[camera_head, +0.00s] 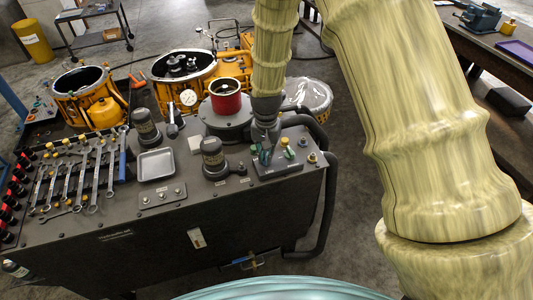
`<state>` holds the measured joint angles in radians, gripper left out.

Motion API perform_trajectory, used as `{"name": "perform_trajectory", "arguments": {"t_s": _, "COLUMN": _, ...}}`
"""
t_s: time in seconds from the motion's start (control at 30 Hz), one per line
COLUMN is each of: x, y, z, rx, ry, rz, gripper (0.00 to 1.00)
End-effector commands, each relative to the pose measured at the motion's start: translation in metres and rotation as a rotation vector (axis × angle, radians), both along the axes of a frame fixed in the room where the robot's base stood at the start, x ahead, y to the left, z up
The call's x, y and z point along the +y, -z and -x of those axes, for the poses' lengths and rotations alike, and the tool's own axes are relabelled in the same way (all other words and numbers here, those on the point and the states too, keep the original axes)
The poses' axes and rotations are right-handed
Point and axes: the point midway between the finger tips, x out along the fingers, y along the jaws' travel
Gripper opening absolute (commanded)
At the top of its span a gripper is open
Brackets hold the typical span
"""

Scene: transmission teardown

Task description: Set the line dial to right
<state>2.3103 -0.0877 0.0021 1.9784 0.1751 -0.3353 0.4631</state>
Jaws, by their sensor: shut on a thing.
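My gripper (265,152) reaches straight down onto a small dark control plate (285,171) at the right end of the bench top. Its fingers are shut on what appears to be the line dial, a small knob on that plate. The fingers cover most of the dial, so its pointer and setting cannot be read. A green and yellow knob (287,145) stands just right of the fingers, and a yellow-topped fitting (311,158) sits at the plate's right edge.
A dark canister (213,158) stands left of the gripper. A red cup-like part (226,97) sits behind. Wrenches (85,172) and a metal tray (156,164) lie further left. Orange housings (183,75) stand behind.

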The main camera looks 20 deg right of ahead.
Motion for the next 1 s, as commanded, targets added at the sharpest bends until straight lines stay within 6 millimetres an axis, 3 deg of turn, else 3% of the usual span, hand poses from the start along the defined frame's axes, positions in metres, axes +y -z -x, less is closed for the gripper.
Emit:
{"name": "perform_trajectory", "arguments": {"t_s": 0.4, "x": -0.0004, "y": -0.0012, "z": -0.0013, "rx": -0.003, "ry": 0.183, "rz": 0.001, "gripper": 0.0}}
{"name": "perform_trajectory", "arguments": {"t_s": 0.93, "x": -0.0008, "y": -0.0012, "z": -0.0016, "rx": -0.004, "ry": 0.206, "rz": 0.0, "gripper": 0.0}}
{"name": "perform_trajectory", "arguments": {"t_s": 0.97, "x": -0.0008, "y": -0.0012, "z": -0.0016, "rx": -0.004, "ry": 0.206, "rz": 0.0, "gripper": 0.17}}
{"name": "perform_trajectory", "arguments": {"t_s": 1.0, "x": -0.0008, "y": -0.0011, "z": -0.0015, "rx": -0.004, "ry": 0.206, "rz": 0.0, "gripper": 0.24}}
